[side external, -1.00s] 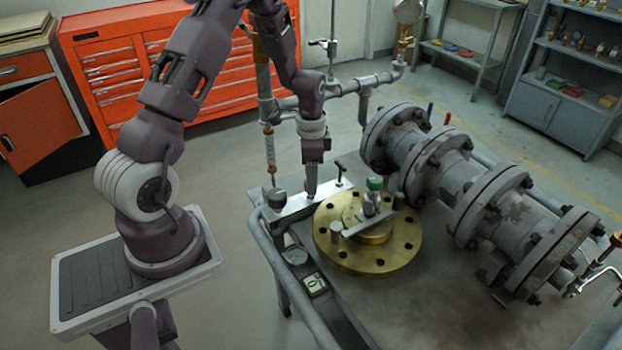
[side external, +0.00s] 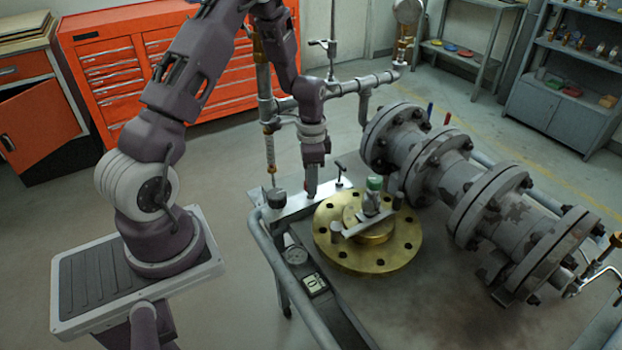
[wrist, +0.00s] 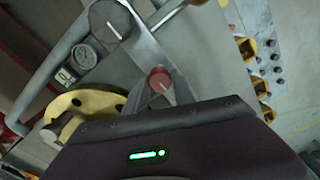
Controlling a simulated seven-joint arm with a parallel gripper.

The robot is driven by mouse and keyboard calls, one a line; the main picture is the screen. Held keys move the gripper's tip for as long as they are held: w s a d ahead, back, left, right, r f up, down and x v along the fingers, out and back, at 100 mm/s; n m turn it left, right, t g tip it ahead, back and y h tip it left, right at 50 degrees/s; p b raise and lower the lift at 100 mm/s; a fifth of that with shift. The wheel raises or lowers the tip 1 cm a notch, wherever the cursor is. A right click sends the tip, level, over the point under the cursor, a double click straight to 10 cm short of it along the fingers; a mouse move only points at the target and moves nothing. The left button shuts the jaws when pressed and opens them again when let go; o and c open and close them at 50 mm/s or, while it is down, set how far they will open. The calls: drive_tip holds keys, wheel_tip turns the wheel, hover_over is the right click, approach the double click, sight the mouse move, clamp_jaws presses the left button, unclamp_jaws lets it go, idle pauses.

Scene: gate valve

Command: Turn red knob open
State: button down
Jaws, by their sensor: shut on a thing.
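The red knob (wrist: 160,79) shows in the wrist view just in front of my gripper's body, on the light metal plate of the bench. It is round, with a pale line across its top. My gripper (side external: 312,190) points straight down at this plate in the side view and is shut on the red knob. The knob is mostly hidden by the gripper there, with only a small reddish patch at the tip. In the wrist view my gripper (wrist: 160,88) has grey finger shapes on both sides of the knob.
A dark knob (side external: 277,198) stands left of my gripper and a T-handle (side external: 341,172) right of it. A brass flange (side external: 400,250) with a green-topped fitting (side external: 374,184) lies in front. Gauges (side external: 295,256) sit at the bench's left edge. Large grey pipework (side external: 450,180) fills the right.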

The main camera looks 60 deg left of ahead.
drive_tip(key=n, duration=0.8)
drive_tip(key=shift+n, duration=0.3)
drive_tip(key=n, duration=0.4)
drive_tip(key=shift+n, duration=2.3)
drive_tip(key=c, duration=1.1)
unclamp_jaws()
drive_tip(key=shift+o, duration=0.2)
drive_tip(key=shift+r, duration=0.1)
